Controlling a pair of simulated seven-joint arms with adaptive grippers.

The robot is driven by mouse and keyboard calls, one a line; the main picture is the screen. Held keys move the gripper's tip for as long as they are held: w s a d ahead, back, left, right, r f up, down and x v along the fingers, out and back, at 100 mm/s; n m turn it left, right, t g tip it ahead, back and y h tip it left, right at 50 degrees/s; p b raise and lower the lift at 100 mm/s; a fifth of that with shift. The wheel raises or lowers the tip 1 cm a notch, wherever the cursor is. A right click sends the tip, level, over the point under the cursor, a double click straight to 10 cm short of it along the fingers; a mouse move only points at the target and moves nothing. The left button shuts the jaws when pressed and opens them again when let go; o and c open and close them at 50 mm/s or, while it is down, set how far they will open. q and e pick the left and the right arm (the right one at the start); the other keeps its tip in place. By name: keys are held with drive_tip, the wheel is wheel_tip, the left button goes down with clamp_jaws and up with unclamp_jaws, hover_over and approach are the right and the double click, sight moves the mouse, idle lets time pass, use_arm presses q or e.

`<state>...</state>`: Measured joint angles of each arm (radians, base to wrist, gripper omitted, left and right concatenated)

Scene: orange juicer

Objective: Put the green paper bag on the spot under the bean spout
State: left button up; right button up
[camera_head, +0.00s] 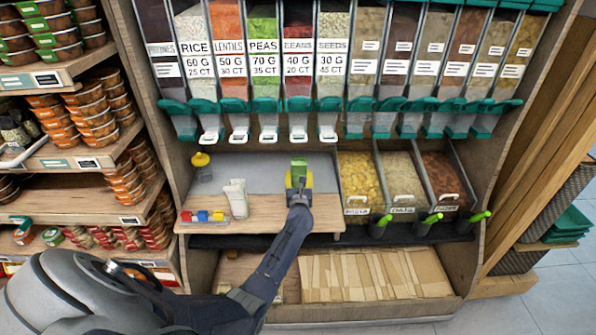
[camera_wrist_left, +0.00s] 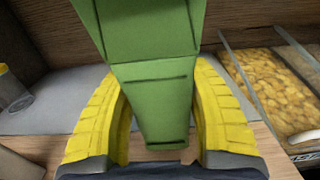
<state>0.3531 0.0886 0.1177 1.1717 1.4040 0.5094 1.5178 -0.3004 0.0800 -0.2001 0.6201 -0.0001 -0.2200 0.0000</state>
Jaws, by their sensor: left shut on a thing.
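The green paper bag (camera_head: 299,164) is held upright in my left gripper (camera_head: 299,180), over the front of the grey surface (camera_head: 262,163). In the left wrist view the bag (camera_wrist_left: 152,95) fills the space between the yellow fingers of the gripper (camera_wrist_left: 158,125), which are shut on it. The bean spout (camera_head: 298,130) has a white lever and hangs below the red beans bin (camera_head: 298,78). In the head view the bag appears below this spout. I cannot tell whether its bottom touches the surface. My right gripper is not in view.
A white paper stack (camera_head: 236,198), coloured blocks (camera_head: 203,216) and a yellow-topped container (camera_head: 201,165) stand to the left. Open bins with pasta (camera_head: 362,178) and other goods stand close on the right. More spouts flank the bean spout.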

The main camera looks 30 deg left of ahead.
use_arm(q)
drive_tip(key=x, duration=0.9)
drive_tip(key=shift+f, duration=0.1)
drive_tip(key=shift+f, duration=1.6)
drive_tip(key=shift+f, duration=0.1)
drive_tip(key=o, duration=0.9)
drive_tip(key=shift+c, duration=0.2)
